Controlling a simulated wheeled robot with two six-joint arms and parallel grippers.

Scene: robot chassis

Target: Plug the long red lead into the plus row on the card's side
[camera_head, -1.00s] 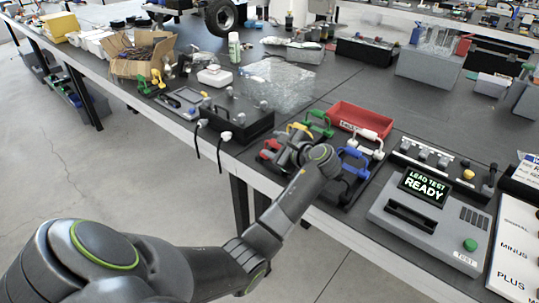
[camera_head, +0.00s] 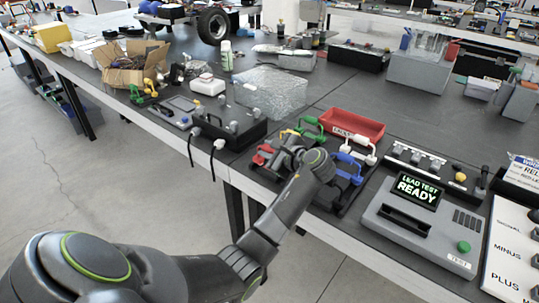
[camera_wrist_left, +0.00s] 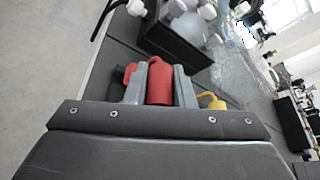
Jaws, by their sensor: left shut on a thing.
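My left gripper (camera_head: 283,157) is down at the lead rack (camera_head: 327,203), at its left end. In the left wrist view its fingers (camera_wrist_left: 159,88) are shut on a red lead (camera_wrist_left: 158,80). Another red part (camera_wrist_left: 130,72) shows just left of the fingers; I cannot tell whether it belongs to the same lead. In the head view, red (camera_head: 262,157) shows beside the gripper, and the hand hides much of it. The white card (camera_head: 510,245) with SIGNAL, MINUS and PLUS rows lies at the far right. My right gripper is not in view.
Green (camera_head: 312,127), yellow (camera_wrist_left: 213,101), blue (camera_head: 349,162) and white (camera_head: 359,140) leads stand close around the hand. A red bin (camera_head: 350,124) is behind. The lead tester (camera_head: 420,225), showing READY, stands between rack and card.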

